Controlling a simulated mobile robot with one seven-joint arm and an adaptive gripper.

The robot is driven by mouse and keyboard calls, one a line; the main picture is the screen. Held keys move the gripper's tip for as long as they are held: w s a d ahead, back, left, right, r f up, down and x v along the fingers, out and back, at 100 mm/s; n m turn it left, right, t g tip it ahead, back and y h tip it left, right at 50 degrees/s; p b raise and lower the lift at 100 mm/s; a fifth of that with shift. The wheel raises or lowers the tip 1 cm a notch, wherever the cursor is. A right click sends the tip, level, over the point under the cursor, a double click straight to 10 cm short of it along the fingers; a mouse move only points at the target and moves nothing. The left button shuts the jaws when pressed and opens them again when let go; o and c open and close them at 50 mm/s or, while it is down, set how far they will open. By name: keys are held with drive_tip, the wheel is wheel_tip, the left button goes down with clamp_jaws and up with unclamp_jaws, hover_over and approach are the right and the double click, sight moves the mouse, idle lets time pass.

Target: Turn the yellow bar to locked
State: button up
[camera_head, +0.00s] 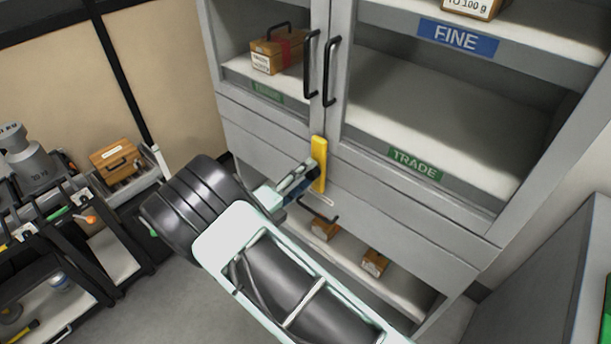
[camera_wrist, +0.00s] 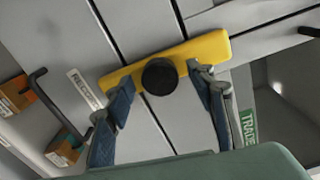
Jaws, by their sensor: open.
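The yellow bar (camera_head: 319,164) stands roughly upright on the front of the grey cabinet, below the two door handles. In the wrist view the yellow bar (camera_wrist: 207,48) runs slantwise across the picture, with a round black knob (camera_wrist: 160,76) at its middle. My gripper (camera_head: 303,178) is in front of the bar, coming from the lower left. In the wrist view my gripper (camera_wrist: 160,84) is open, with one finger on each side of the knob and the tips close to the bar. I cannot tell whether they touch it.
Black door handles (camera_head: 330,72) sit above the bar. A white label (camera_wrist: 85,88) is near one end of the bar. An open lower shelf holds small wooden boxes (camera_head: 374,262). A black cart (camera_head: 75,235) with weights stands at the left. A grey block (camera_head: 550,275) is at the right.

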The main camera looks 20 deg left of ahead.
drive_tip(key=v, duration=1.1)
drive_tip(key=shift+s, duration=0.35)
drive_tip(key=shift+a, duration=0.1)
